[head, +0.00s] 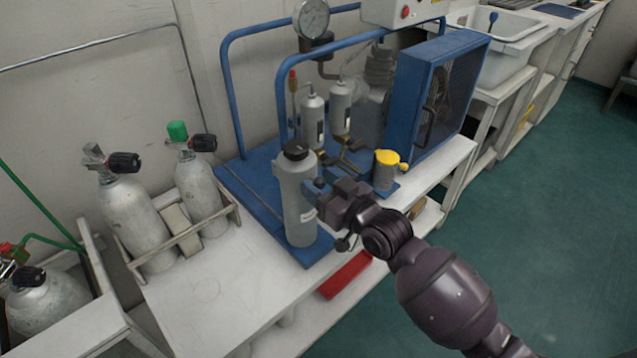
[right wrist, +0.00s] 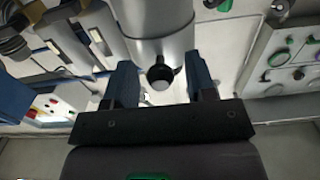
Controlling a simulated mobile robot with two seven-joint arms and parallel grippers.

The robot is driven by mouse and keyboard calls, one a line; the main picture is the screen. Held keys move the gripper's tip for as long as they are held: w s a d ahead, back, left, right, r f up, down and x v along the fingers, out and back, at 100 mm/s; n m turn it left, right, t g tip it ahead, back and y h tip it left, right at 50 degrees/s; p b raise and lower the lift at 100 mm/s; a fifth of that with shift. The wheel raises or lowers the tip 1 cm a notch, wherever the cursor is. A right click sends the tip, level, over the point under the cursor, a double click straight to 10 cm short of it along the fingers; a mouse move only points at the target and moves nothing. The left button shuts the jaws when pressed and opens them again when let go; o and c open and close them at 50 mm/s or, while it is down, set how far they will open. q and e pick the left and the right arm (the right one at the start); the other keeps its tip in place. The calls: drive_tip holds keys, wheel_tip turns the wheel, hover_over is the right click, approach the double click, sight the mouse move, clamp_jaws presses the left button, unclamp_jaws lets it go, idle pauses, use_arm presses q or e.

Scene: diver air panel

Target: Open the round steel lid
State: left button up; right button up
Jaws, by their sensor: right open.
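A tall grey cylinder (head: 297,205) with a black cap (head: 296,149) stands upright at the front of the blue compressor frame in the head view. I cannot make out with certainty which part is the round steel lid. My right gripper (head: 317,198) is at the right side of this cylinder, below its cap. In the right wrist view its open fingers (right wrist: 160,76) stand either side of a round dark knob (right wrist: 160,75) in front of a grey cylindrical body (right wrist: 155,22). I cannot tell whether the fingers touch it. My left gripper is not in view.
A small grey pot with a yellow top (head: 389,157) stands right of the gripper. Two grey tanks (head: 135,215) sit in a wooden rack at left. A blue fan housing (head: 430,95) stands behind. The white bench (head: 215,290) is clear in front.

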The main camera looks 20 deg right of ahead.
drive_tip(key=shift+w, duration=0.15)
clamp_jaws()
drive_tip(key=shift+r, duration=0.1)
